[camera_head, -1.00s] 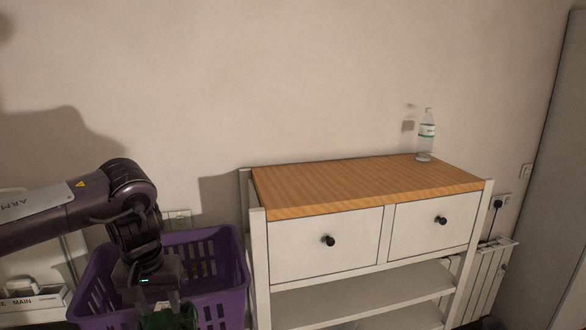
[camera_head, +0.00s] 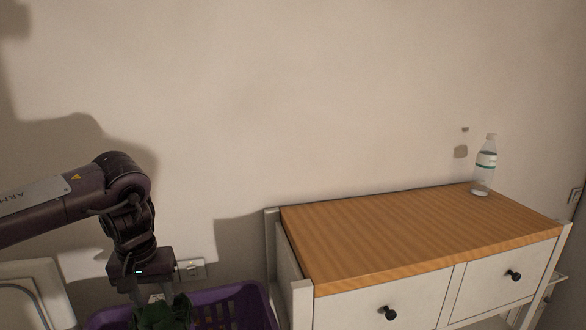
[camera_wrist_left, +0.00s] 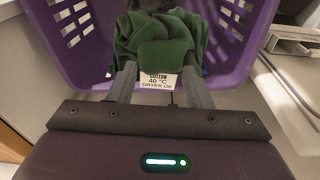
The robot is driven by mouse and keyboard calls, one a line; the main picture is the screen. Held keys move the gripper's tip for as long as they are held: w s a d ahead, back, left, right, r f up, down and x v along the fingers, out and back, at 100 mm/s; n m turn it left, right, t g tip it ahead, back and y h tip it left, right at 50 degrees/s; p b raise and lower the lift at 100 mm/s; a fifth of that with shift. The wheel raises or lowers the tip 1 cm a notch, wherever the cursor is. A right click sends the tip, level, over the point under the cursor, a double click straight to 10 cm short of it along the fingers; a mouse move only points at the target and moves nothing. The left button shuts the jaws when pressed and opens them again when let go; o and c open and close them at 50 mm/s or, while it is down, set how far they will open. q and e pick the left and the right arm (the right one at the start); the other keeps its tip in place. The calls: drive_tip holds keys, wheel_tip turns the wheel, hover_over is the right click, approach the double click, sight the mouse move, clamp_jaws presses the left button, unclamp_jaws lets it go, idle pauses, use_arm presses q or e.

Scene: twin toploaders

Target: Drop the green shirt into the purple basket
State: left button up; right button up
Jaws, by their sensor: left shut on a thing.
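The green shirt (camera_head: 164,313) hangs bunched from my left gripper (camera_head: 158,297) at the bottom of the head view. In the left wrist view the shirt (camera_wrist_left: 160,50) shows in front of the fingertips, with a white care label between them. My left gripper (camera_wrist_left: 158,82) is shut on the shirt. The purple basket (camera_head: 262,300) is cut off by the bottom edge of the head view. In the left wrist view the basket (camera_wrist_left: 240,65) spreads on both sides of the shirt. The shirt is over the basket; how low it hangs inside is hidden. My right gripper is not in view.
A white cabinet with a wooden top (camera_head: 400,235) stands right of the basket, with a bottle (camera_head: 484,165) at its back right. A white appliance (camera_head: 40,290) is at the left. A wall socket (camera_head: 190,268) is behind the basket.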

sight(154, 303)
use_arm(q)
wheel_tip(154, 303, down, 4)
drive_tip(key=shift+a+f, duration=0.1)
drive_tip(key=shift+f, duration=0.75)
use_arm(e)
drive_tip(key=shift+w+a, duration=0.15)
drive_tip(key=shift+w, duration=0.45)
use_arm(q)
drive_tip(key=o, duration=1.4)
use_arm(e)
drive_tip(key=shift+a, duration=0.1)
use_arm(q)
drive_tip(key=shift+r, duration=0.55)
drive_tip(key=r, duration=0.4)
drive_tip(key=s+r, duration=0.1)
drive_tip(key=r, duration=0.1)
drive_tip(key=shift+r, duration=0.35)
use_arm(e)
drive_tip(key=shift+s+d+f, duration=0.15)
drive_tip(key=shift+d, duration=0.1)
